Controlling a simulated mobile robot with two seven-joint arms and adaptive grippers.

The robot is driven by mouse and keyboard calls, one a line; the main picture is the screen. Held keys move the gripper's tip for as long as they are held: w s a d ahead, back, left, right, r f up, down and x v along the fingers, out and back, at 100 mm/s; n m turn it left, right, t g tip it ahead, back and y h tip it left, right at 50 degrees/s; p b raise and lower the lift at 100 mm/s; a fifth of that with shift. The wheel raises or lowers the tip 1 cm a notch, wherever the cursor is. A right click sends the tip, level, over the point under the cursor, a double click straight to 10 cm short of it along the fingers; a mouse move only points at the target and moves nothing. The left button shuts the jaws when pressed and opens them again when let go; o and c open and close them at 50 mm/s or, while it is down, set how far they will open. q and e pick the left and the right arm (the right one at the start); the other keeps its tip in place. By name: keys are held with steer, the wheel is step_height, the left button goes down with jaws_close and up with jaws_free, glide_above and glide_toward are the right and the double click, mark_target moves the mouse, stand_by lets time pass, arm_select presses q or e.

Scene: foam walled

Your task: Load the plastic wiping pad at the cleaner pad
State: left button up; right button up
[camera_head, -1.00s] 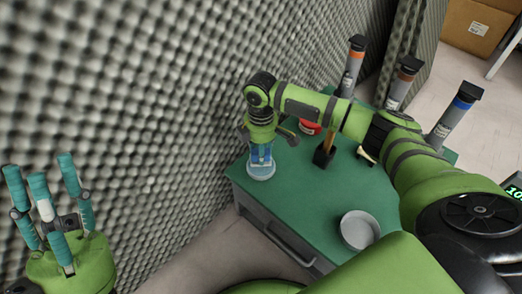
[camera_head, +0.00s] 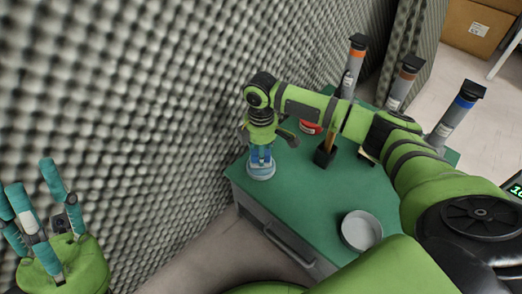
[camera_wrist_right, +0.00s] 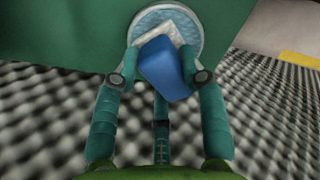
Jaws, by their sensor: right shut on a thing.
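The plastic wiping pad is a blue block with a white layer (camera_wrist_right: 166,66), held between the fingers of my right gripper (camera_wrist_right: 163,79). In the head view my right gripper (camera_head: 261,150) points down at the table's left corner, with the blue pad (camera_head: 261,156) between its fingers. The round, pale blue cleaner pad (camera_head: 261,174) lies directly below on the table; it shows behind the block in the wrist view (camera_wrist_right: 188,20). The white layer overlaps the disc in view; I cannot tell if they touch. My left gripper (camera_head: 38,205) is open and empty, at the lower left.
The green table (camera_head: 300,190) carries an empty round metal dish (camera_head: 360,231), a red round item (camera_head: 310,127), a wooden-handled tool in a dark block (camera_head: 324,157) and several capped grey tubes (camera_head: 458,112). A foam wall (camera_head: 150,110) stands close on the left.

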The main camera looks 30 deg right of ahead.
steer(key=shift+f, duration=0.5)
stand_by(0.4)
steer(key=shift+f+p, duration=0.15)
steer(key=shift+p, duration=0.5)
stand_by(2.4)
